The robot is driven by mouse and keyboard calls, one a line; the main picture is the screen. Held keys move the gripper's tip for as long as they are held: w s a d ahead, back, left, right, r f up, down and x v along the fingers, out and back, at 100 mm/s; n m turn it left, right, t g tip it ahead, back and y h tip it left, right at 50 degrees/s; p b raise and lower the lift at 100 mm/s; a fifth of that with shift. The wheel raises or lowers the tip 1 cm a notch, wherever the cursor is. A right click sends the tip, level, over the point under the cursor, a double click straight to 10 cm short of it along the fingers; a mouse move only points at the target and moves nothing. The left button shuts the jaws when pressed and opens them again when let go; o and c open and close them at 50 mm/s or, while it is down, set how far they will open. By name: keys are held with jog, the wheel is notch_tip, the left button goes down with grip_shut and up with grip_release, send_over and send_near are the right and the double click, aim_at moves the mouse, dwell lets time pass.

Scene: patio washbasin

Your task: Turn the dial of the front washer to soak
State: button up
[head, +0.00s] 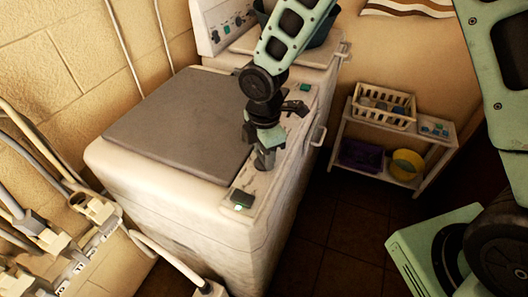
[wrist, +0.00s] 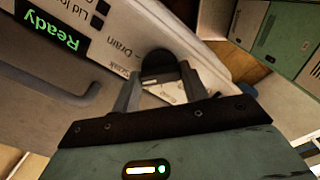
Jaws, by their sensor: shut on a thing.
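The front washer (head: 165,205) is a cream top-loader with a grey lid, and its narrow control panel (head: 247,188) runs along the right edge of its top. My gripper (head: 265,158) points down at this panel. In the wrist view my gripper (wrist: 160,78) has its two fingers on either side of the dark round dial (wrist: 163,64), shut on it. The printed words "Drain" and, partly covered, "Soak" show left of the dial. The dial's pointer cannot be made out. In the head view my gripper hides the dial.
A green "Ready" display (wrist: 52,35) is on the panel. A second washer (head: 212,22) stands behind, with a dark tub on it. A white shelf (head: 345,150) with baskets stands at right. Pipes and sockets (head: 95,208) line the left wall. Dark floor lies right of the washer.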

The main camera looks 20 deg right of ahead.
jog(key=o, duration=1)
jog(key=shift+r, duration=0.1)
notch_tip(320, 180, up, 17)
jog(key=shift+r+b, duration=0.15)
jog(key=shift+b, duration=1.1)
jog(key=s+f+m+b, duration=0.1)
jog(key=s+f+m, duration=0.2)
jog(key=s, duration=0.4)
jog(key=s+d+f+m+b, duration=0.1)
jog(key=s+f+m, duration=0.2)
jog(key=s+m, duration=0.2)
jog(key=s+d+f+m+b, duration=0.1)
jog(key=s+f+m+b, duration=0.1)
jog(key=s, duration=0.7)
jog(key=shift+s+f+m+y, duration=0.1)
jog(key=shift+f+m+y, duration=0.35)
jog(key=shift+m, duration=0.85)
